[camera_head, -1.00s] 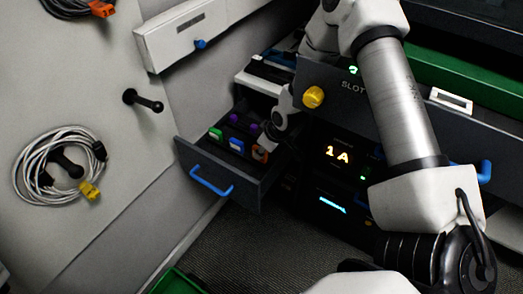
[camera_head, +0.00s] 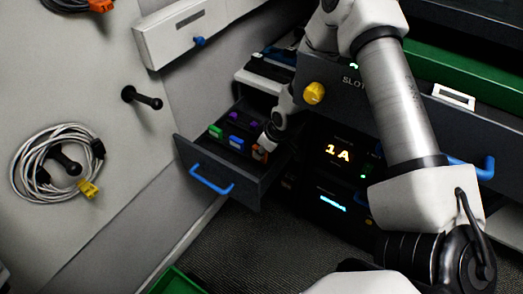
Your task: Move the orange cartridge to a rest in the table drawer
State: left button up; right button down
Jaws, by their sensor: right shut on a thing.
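The orange cartridge (camera_head: 259,153) is at the right side of the open table drawer (camera_head: 215,170), close to the drawer's right wall. My right gripper (camera_head: 263,146) reaches down over the drawer from the upper right and is shut on the orange cartridge. The fingertips are small and partly hidden, and I cannot tell whether the cartridge touches the drawer's rests. A green cartridge (camera_head: 216,131), a blue cartridge (camera_head: 236,142) and purple pieces (camera_head: 234,115) are in the same drawer. My left gripper does not show.
A blue handle (camera_head: 212,179) is on the drawer front. A coiled cable (camera_head: 58,160) hangs on a wall peg at left. A green bin (camera_head: 177,282) stands below.

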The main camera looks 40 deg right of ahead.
jog(key=shift+s+f+b, duration=0.1)
jog(key=shift+f+b, duration=0.25)
jog(key=shift+f, duration=0.1)
dwell(0.5)
jog(key=c, duration=0.5)
grip_release()
jog(key=shift+a, duration=0.1)
jog(key=shift+c, duration=0.2)
jog(key=shift+d+r+p, duration=0.2)
jog(key=shift+r+p, duration=0.6)
jog(key=shift+p, duration=0.15)
notch_tip(320, 180, up, 2)
jog(key=shift+a+r+p, duration=0.1)
jog(key=shift+p, duration=0.8)
jog(key=shift+r+p, duration=1.65)
jog(key=shift+r, duration=0.05)
jog(key=shift+f, duration=0.1)
